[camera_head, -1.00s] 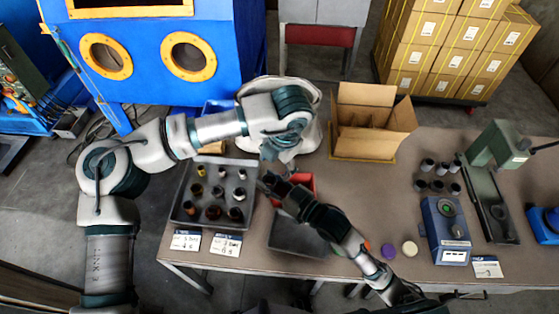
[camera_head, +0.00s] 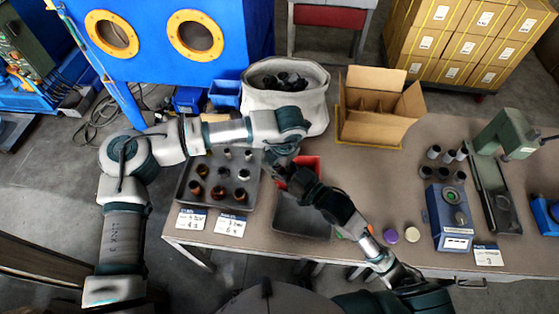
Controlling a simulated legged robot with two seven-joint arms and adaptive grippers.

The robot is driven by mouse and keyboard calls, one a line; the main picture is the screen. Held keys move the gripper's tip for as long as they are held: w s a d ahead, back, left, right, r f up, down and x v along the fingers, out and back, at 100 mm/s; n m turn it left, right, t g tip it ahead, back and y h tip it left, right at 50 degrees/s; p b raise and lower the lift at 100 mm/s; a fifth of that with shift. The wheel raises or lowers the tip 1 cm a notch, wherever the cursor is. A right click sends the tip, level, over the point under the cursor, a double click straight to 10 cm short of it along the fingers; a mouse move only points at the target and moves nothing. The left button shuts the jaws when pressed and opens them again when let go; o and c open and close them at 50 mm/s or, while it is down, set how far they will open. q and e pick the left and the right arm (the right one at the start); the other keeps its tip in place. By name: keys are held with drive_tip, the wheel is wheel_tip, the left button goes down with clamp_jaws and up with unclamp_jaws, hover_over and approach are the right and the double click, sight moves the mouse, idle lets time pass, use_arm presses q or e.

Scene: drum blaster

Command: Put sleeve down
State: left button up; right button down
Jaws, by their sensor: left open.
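Several dark and rusty sleeves (camera_head: 217,193) stand upright in a grey tray (camera_head: 186,200) on the left of the table. My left gripper (camera_head: 281,158) is open at the right side of this tray, beside a red bin (camera_head: 312,165). I see no sleeve between its fingers, but they are small and dark here. My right gripper (camera_head: 293,178) is close below it, over the red bin's left edge. Its fingers overlap the dark background, so its opening and any held sleeve are unclear. More dark sleeves (camera_head: 433,152) stand on the right of the table.
A white sack (camera_head: 257,98) of dark pieces and an open cardboard box (camera_head: 372,130) stand at the back. An empty dark tray (camera_head: 300,222) is at the front. A blue device (camera_head: 447,225) and a green press (camera_head: 497,195) are on the right.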

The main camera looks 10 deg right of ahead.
use_arm(q)
drive_tip(key=shift+a, duration=0.1)
drive_tip(key=c, duration=0.5)
use_arm(e)
drive_tip(key=shift+a, duration=0.1)
use_arm(q)
clamp_jaws()
drive_tip(key=shift+s+d, duration=0.15)
drive_tip(key=shift+d, duration=0.2)
use_arm(e)
drive_tip(key=c, duration=0.6)
unclamp_jaws()
drive_tip(key=shift+d, duration=0.3)
use_arm(q)
drive_tip(key=shift+a, duration=0.1)
use_arm(e)
drive_tip(key=shift+s, duration=0.1)
